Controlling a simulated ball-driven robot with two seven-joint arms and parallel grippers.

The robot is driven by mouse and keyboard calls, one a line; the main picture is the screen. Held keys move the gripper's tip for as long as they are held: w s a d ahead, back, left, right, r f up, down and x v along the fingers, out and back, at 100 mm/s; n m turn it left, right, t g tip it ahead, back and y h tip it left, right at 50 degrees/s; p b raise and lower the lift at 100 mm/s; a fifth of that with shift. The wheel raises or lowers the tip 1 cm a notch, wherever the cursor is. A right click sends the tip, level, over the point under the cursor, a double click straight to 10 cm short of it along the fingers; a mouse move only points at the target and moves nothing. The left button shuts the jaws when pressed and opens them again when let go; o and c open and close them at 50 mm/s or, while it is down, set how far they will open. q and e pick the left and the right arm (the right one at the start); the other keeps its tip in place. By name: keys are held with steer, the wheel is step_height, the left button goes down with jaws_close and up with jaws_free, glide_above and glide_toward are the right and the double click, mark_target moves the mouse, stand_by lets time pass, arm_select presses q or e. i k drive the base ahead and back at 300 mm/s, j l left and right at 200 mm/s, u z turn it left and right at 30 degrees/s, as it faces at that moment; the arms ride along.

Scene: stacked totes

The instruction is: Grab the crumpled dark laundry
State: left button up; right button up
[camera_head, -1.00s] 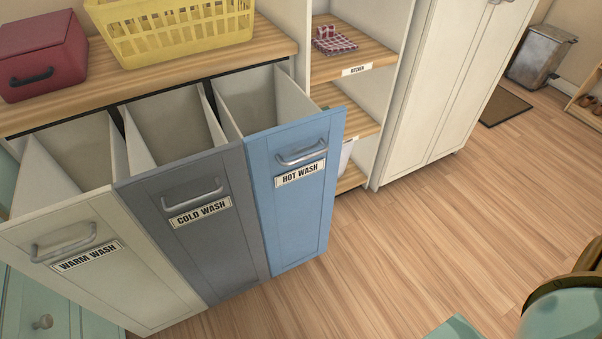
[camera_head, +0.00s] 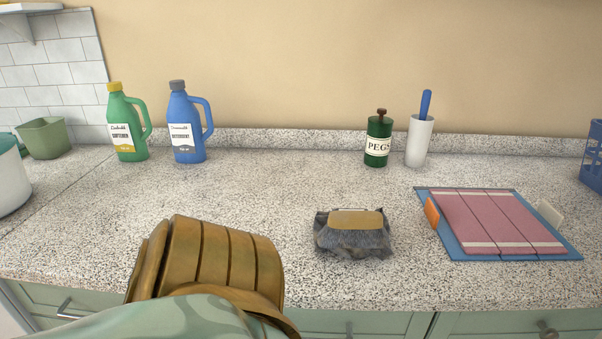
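The crumpled dark laundry (camera_head: 354,242) is a small grey-black bundle with ragged edges on the speckled countertop, near its front edge and right of the middle of the view. A tan, flat-topped block (camera_head: 356,219) lies on top of it and hides part of it. I cannot tell exactly what the block is. A bronze and pale green part of my arm shows at the bottom left, apart from the laundry. Neither of my grippers can be seen.
On the speckled countertop (camera_head: 260,190) stand a green bottle (camera_head: 125,125), a blue detergent bottle (camera_head: 186,128), a green PEGS container (camera_head: 378,142) and a white holder (camera_head: 419,142). A blue-edged board with pink cloth (camera_head: 495,222) lies right of the laundry. The counter behind the laundry is clear.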

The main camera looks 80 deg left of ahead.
mark_target(355, 235)
steer(key=u, duration=1.85)
